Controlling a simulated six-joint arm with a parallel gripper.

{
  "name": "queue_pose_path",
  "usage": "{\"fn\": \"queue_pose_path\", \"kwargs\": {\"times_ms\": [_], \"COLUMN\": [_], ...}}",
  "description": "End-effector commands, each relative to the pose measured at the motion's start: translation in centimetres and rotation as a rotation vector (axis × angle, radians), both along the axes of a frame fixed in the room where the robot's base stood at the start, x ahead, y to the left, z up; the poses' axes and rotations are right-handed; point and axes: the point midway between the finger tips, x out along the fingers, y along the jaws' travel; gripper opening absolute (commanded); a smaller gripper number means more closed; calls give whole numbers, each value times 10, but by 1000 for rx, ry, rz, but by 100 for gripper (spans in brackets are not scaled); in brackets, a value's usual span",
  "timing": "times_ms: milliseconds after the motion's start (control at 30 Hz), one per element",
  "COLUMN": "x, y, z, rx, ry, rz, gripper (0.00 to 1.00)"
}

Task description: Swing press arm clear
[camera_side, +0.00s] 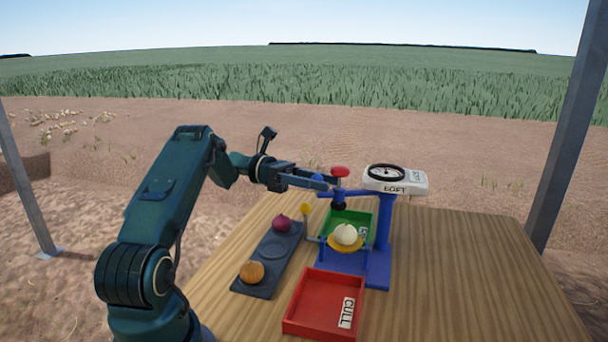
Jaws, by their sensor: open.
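The blue press arm (355,193) reaches left from the blue stand (383,240), with a red knob (340,171) on top and a dark foot below. It lies above the white onion (345,234), which sits on a yellow pan. My gripper (328,181) is open, level and pointing right, with its fingertips at the left side of the press arm near the red knob. A small blue piece (318,178) shows by the fingers. I cannot tell whether the fingers touch the arm.
A dial head (397,179) tops the stand. A yellow-knobbed lever (306,208) stands left of the pan. A green tray (371,219) is behind it, a red CULL tray (348,314) in front. A dark rack (271,254) holds two onions. The table's right side is clear.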

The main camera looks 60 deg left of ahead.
Motion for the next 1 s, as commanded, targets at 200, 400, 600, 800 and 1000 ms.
{"fn": "queue_pose_path", "kwargs": {"times_ms": [200,400,600,800,1000], "x": [-13,-17,-17,-11,0], "y": [20,25,25,24,-14], "z": [0,0,0,25,58], "rx": [1,1,0,52,230], "ry": [-1,1,0,-111,-235], "rz": [2,0,-1,20,-45], "gripper": [61,61,50,0,0]}}
